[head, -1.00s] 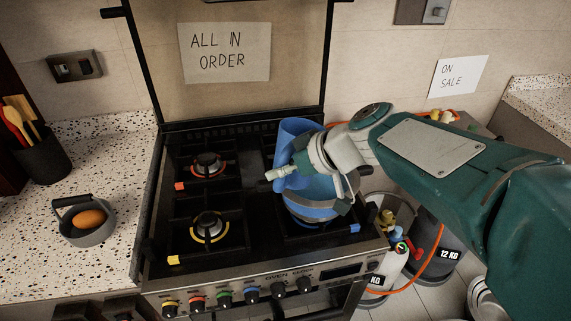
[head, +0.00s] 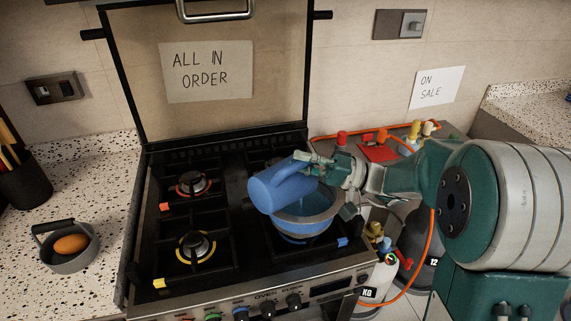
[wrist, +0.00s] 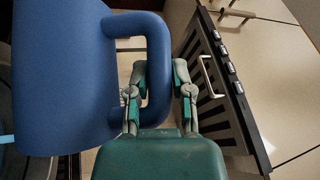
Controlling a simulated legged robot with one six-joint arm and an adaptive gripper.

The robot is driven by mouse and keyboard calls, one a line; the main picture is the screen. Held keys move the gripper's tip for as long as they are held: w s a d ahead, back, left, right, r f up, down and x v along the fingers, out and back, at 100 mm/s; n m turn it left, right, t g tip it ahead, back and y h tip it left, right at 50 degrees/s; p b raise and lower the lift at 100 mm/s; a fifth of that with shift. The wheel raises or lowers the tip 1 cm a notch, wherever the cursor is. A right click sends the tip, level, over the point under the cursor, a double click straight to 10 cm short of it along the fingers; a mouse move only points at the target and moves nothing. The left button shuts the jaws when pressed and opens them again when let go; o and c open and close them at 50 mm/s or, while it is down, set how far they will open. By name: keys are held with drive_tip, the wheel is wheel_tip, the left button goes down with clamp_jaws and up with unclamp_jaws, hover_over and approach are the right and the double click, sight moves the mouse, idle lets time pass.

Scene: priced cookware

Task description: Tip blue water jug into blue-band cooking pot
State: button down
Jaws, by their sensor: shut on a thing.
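The blue jug (head: 276,190) is strongly tilted, almost on its side, over the left part of the cooking pot (head: 304,228). The pot stands on the right front burner, and its inside looks blue; I cannot tell whether that is water. My gripper (head: 318,165) is shut on the jug's handle, at the jug's upper right. In the wrist view the jug (wrist: 62,75) fills the left side, and my gripper (wrist: 158,88) closes around its looped handle. No pouring stream is clear, and the jug's mouth is not clearly seen.
The black stove (head: 215,225) has other bare burners at left. Gas cylinders (head: 378,272) and an orange hose (head: 425,245) are right of the stove. An upright panel (head: 215,110) stands behind the burners.

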drive_tip(key=shift+w+d+r+m+t+y, duration=0.25)
drive_tip(key=shift+w+d+m+y, duration=0.15)
drive_tip(key=shift+d+m, duration=0.1)
drive_tip(key=shift+w+d+r+m+t+y, duration=0.2)
drive_tip(key=shift+w+d+m+t+y, duration=0.1)
drive_tip(key=shift+w+d+m, duration=0.15)
idle(7.0)
